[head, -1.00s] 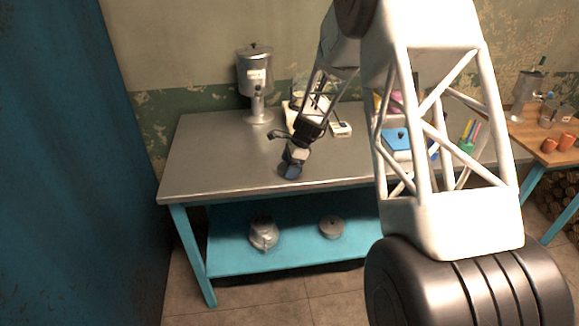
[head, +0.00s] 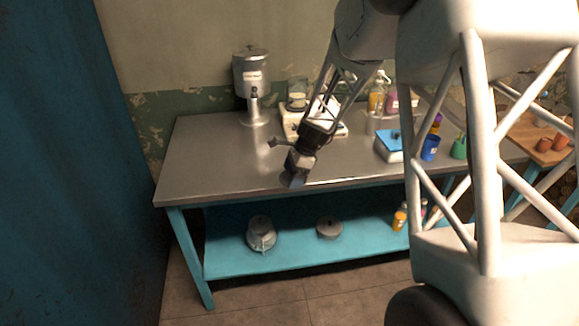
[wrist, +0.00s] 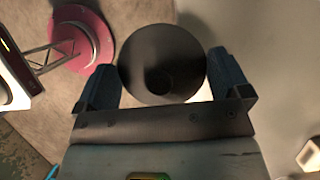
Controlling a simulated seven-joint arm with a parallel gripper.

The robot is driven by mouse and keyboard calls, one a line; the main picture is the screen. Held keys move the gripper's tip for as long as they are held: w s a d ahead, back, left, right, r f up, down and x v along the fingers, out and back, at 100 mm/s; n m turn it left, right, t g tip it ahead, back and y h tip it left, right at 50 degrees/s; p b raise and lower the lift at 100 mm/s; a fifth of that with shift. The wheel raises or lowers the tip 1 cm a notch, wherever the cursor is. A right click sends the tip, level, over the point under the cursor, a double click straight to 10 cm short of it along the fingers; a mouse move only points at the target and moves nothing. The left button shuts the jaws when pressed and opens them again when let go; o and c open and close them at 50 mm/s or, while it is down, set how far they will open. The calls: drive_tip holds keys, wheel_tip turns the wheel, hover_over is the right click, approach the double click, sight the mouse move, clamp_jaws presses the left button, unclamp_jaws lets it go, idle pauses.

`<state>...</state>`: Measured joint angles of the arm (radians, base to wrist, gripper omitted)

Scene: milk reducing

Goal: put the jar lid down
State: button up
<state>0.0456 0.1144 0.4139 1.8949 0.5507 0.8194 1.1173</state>
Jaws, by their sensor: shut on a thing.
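The jar lid, a dark round disc (wrist: 162,65), sits between the two blue fingers of my gripper (wrist: 163,82) in the wrist view. The fingers are shut on its sides. In the head view my gripper (head: 293,179) is low by the front edge of the metal table (head: 215,165), tilted downward. The lid is too small and covered there to make out clearly. I cannot tell whether it touches the table. A glass jar (head: 297,95) with pale contents stands at the back of the table, near a white scale (head: 290,122).
A metal dispenser (head: 252,75) stands at the back left. A blue-topped box (head: 388,147), a blue cup (head: 429,148) and a green cup (head: 459,149) stand to the right. The lower shelf (head: 290,245) holds pots and small bottles. The table's left part is bare.

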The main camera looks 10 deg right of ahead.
drive_tip(key=s, duration=0.6)
drive_tip(key=shift+s+d+r, duration=0.15)
drive_tip(key=shift+r, duration=0.15)
idle(0.4)
drive_tip(key=w+a, duration=0.5)
drive_tip(key=w, duration=0.1)
drive_tip(key=w+a, duration=0.5)
drive_tip(key=a, duration=0.1)
drive_tip(key=shift+w+a+r, duration=0.15)
drive_tip(key=shift+w+a, duration=0.05)
drive_tip(key=shift+w, duration=0.2)
drive_tip(key=shift+w, duration=0.15)
hover_over(243, 158)
drive_tip(key=d, duration=0.2)
drive_tip(key=shift+x, duration=0.75)
drive_tip(key=shift+d, duration=0.1)
drive_tip(key=shift+f, duration=1.8)
